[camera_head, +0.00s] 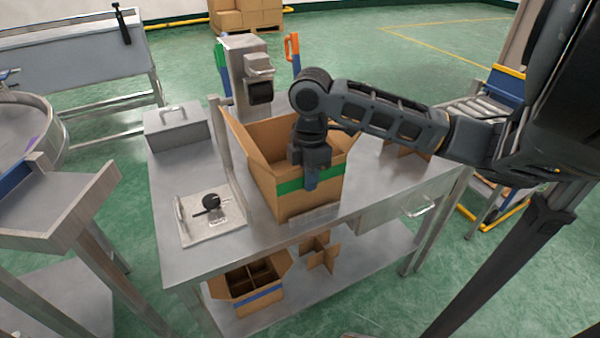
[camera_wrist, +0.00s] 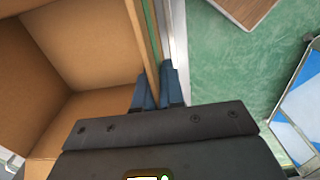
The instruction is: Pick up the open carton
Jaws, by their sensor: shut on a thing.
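The open carton (camera_head: 292,202) is a brown cardboard box with a green band, standing on the steel table (camera_head: 190,262) with its flaps up. My gripper (camera_head: 311,180) is at the carton's near side, pointing down, and is shut on its wall. In the wrist view, my gripper (camera_wrist: 158,88) has one blue finger inside the carton (camera_wrist: 85,45) and the other outside, with the wall between them. The carton looks empty in the part that the wrist view shows. My gripper and arm hide part of the carton in the head view.
A grey metal box (camera_head: 178,135) and a plate with a black knob (camera_head: 211,203) are left of the carton. A machine with a black head (camera_head: 260,90) stands behind it. A divided carton (camera_head: 252,285) and cardboard dividers (camera_head: 320,256) are on the lower shelf.

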